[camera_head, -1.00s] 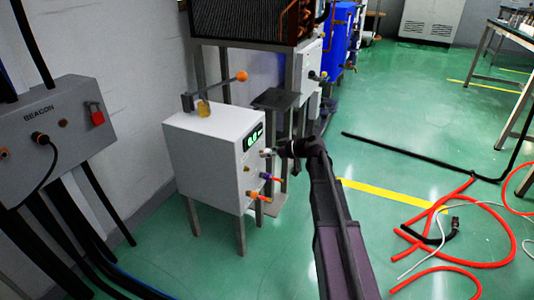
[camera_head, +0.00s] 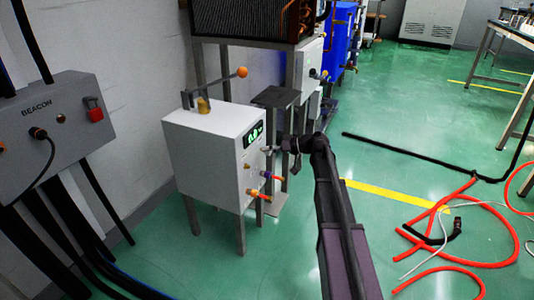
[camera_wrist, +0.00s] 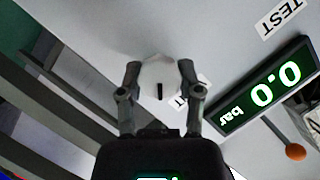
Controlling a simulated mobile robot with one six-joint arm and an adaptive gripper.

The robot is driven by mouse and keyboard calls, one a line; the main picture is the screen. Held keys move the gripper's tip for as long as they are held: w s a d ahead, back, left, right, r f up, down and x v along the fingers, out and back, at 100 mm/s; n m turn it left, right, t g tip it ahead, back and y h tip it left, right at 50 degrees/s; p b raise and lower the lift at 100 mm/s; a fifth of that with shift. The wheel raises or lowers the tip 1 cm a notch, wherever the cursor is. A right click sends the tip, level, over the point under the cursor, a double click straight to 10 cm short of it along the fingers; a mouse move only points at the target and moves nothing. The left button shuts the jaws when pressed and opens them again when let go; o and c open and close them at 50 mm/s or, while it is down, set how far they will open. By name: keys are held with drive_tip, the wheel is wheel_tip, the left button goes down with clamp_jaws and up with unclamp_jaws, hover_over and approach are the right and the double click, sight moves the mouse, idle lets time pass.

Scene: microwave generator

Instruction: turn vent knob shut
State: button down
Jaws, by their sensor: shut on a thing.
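The white knob (camera_wrist: 160,78) sits on the front panel of a white box (camera_head: 212,150) and carries a short dark mark. In the wrist view the mark points roughly toward my gripper's palm. My gripper (camera_wrist: 158,75) has one finger on each side of the knob and is shut on it. A small label (camera_wrist: 178,103) beside the knob is mostly hidden by a finger. In the head view my gripper (camera_head: 280,148) reaches the box's front from the right, and the knob is too small to make out clearly. The box's green display (camera_wrist: 268,92) reads 0.0 bar.
A lever with an orange ball (camera_head: 242,72) stands on the box's top. Orange and red fittings (camera_head: 256,192) stick out below my gripper. A grey BEACON panel (camera_head: 52,112) is at left. Red hoses (camera_head: 440,255) lie on the floor at right.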

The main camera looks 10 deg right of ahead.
drive_tip(key=m+b, duration=0.1)
drive_tip(key=m, duration=0.1)
drive_tip(key=m+y+b, duration=0.1)
drive_tip(key=shift+w+d+f+m+g+y, duration=0.2)
drive_tip(key=shift+m+g+y, duration=0.1)
drive_tip(key=shift+m+g, duration=0.1)
drive_tip(key=shift+r, duration=0.1)
drive_tip(key=shift+c, duration=1.3)
unclamp_jaws()
drive_tip(key=shift+s, duration=0.1)
drive_tip(key=shift+a, duration=0.1)
